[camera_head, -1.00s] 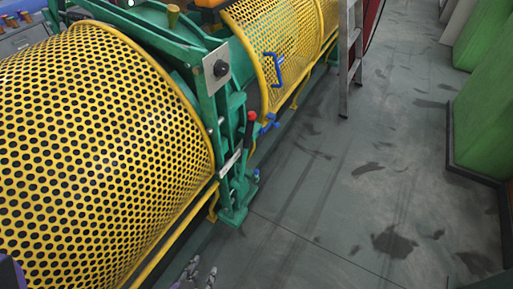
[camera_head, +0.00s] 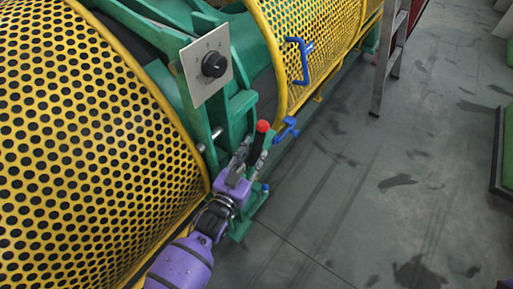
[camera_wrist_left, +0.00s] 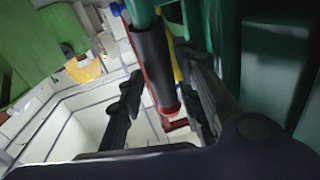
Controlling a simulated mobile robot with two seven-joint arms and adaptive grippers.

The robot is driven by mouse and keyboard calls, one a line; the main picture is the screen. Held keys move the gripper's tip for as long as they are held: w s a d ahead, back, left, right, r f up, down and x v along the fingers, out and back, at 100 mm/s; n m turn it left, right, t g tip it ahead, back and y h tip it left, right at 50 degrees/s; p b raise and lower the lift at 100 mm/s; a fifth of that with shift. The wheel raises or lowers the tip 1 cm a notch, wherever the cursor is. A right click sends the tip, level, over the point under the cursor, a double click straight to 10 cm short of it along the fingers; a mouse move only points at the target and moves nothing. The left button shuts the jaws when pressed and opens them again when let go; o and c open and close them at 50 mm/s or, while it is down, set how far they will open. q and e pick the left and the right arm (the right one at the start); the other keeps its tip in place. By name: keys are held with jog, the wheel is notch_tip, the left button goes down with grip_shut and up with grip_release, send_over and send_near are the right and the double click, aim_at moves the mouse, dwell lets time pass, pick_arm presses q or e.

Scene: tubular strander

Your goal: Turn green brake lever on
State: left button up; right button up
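The brake lever (camera_head: 259,136) has a black grip with a red ball tip and stands on the green machine frame, in the gap between two yellow cages. No green handle shows on it; green is the frame and the post below. My left gripper (camera_head: 253,155) is at the lever, its fingers on either side of the shaft below the red tip. In the left wrist view the black grip (camera_wrist_left: 152,65) runs between the two open fingers, with visible room on the left. Whether the right finger touches it I cannot tell. My right gripper is not in view.
A white plate with a black rotary knob (camera_head: 213,64) is on the frame above. Blue latch handles (camera_head: 299,60) sit on the right yellow cage (camera_head: 330,35). The left yellow cage (camera_head: 70,130) is close to my arm.

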pick_arm(q)
jog(key=shift+x, duration=1.2)
grip_shut()
